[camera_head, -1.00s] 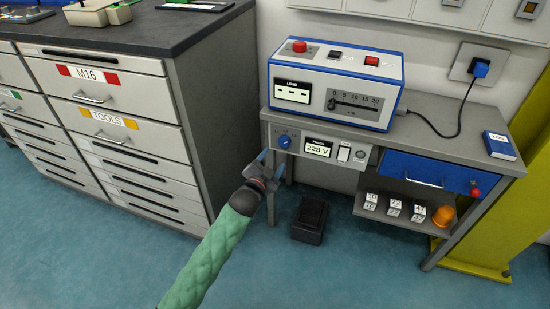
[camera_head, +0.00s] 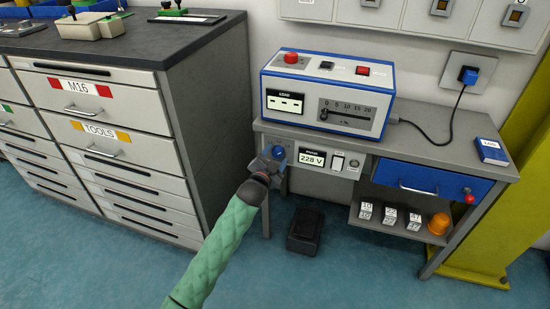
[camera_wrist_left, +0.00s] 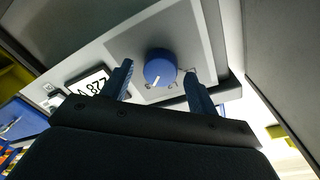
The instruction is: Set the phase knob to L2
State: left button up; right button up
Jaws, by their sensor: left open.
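The phase knob is a round blue knob (camera_head: 278,153) with a white pointer mark, on a pale plate at the left end of the panel under the bench top. In the left wrist view the knob (camera_wrist_left: 160,67) shows beyond the fingertips, roughly midway between them. Small marks around it are too small to read. My left gripper (camera_head: 271,157) is open and empty, just in front of the knob; its fingers (camera_wrist_left: 158,84) stand on either side, and I cannot tell whether they touch it. My right gripper is not in view.
Right of the knob are a display (camera_head: 312,158) reading 228 V and a white switch (camera_head: 338,162). The load box (camera_head: 327,95) stands on the bench above. A drawer cabinet (camera_head: 190,110) stands close on the left. A black pedal-like box (camera_head: 305,231) is on the floor.

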pick_arm(q)
jog(key=c, duration=1)
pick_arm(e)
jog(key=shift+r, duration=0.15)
